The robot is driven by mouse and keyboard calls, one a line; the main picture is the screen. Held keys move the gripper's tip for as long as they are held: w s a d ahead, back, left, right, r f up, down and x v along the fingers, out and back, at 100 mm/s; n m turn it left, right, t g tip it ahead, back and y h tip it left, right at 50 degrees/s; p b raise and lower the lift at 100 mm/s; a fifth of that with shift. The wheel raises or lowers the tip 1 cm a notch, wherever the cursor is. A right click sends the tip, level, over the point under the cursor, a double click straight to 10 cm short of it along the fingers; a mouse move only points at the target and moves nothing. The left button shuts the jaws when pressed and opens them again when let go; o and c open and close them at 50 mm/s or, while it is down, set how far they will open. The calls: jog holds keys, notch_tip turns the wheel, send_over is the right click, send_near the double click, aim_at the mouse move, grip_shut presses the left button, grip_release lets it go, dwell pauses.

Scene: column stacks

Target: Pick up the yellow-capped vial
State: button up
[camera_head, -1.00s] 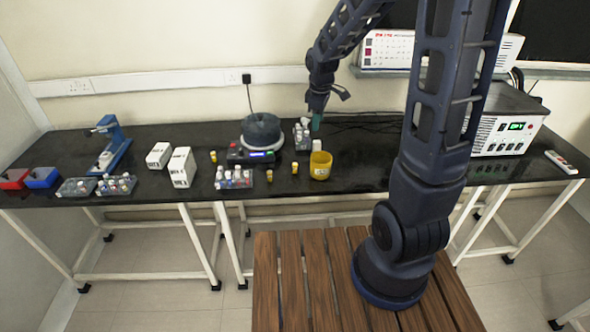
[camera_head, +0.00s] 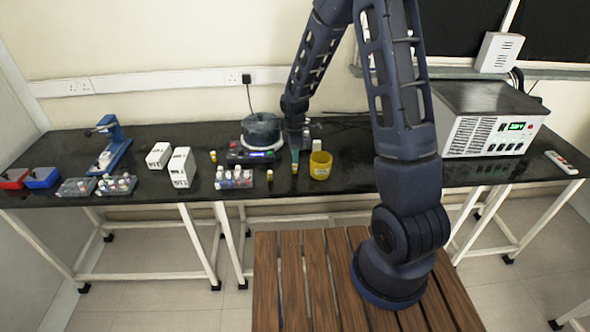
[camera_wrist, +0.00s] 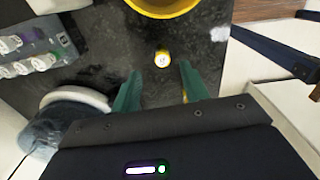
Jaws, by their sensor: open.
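A small yellow-capped vial (camera_wrist: 162,57) shows from above in the wrist view, with a pale centre on its top. It lies between the lines of my two green fingers, just beyond their tips. My gripper (camera_wrist: 160,76) is open and empty. In the head view my gripper (camera_head: 295,155) hangs down over the bench, close above a small yellow-capped vial (camera_head: 295,168), probably the same one. Two similar vials stand farther left, one (camera_head: 213,157) behind the rack and one (camera_head: 270,175) beside it. The exact gap between fingertips and vial is hard to tell.
A yellow tub (camera_head: 320,171) stands close right of the vial. A rack of capped vials (camera_head: 233,180) is to the left. A round dark device (camera_head: 262,130) stands behind, left of my gripper. White boxes (camera_head: 181,168) stand farther left.

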aim_at(295, 173)
jog(key=shift+s+f, duration=0.2)
jog(key=shift+f, duration=3.1)
jog(key=shift+c, duration=0.3)
grip_shut()
